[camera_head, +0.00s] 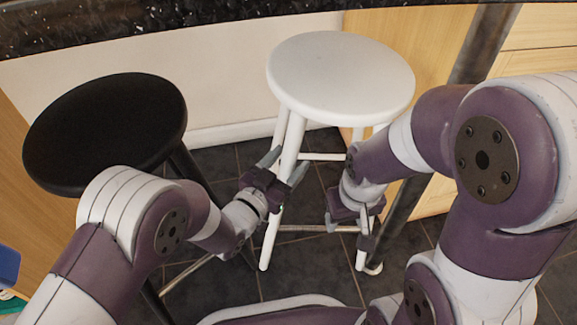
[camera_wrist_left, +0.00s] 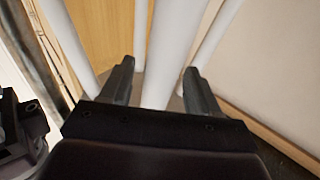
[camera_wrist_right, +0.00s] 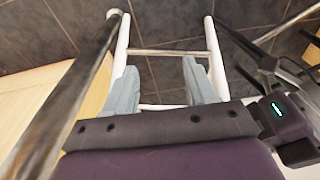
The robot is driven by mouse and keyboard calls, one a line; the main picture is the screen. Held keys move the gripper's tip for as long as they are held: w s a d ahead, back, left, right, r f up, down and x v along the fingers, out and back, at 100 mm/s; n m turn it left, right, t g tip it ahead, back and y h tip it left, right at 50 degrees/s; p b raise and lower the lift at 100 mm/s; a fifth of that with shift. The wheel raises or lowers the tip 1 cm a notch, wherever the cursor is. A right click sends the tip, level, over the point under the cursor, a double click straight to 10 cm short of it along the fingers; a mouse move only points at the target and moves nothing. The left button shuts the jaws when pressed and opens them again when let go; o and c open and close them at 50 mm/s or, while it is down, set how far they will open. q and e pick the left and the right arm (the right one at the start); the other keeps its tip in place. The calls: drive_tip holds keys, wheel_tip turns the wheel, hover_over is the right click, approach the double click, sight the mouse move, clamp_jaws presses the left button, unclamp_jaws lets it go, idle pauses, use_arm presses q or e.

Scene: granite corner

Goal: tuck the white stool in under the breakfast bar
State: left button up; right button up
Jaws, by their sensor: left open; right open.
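The white stool (camera_head: 340,75) stands upright on the floor right of centre in the head view, its round seat just below the dark breakfast bar top (camera_head: 150,18). My left gripper (camera_head: 284,172) is open at the stool's front left leg. In the left wrist view a white leg (camera_wrist_left: 172,50) passes between its open fingers (camera_wrist_left: 157,85); contact cannot be told. My right gripper (camera_head: 364,232) is beside the stool's right side, partly hidden by my right arm. In the right wrist view its fingers (camera_wrist_right: 162,88) are apart, with stool legs and rungs (camera_wrist_right: 168,52) beyond them.
A black stool (camera_head: 105,130) stands to the left, close to my left arm. A metal post (camera_head: 483,45) rises right of the white stool, near my right arm. Wooden cabinets (camera_head: 535,65) are at the right. A pale wall (camera_head: 215,75) stands behind the stools.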

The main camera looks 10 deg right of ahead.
use_arm(q)
drive_tip(key=shift+w+d, duration=0.3)
drive_tip(key=shift+c, duration=0.2)
clamp_jaws()
idle(1.2)
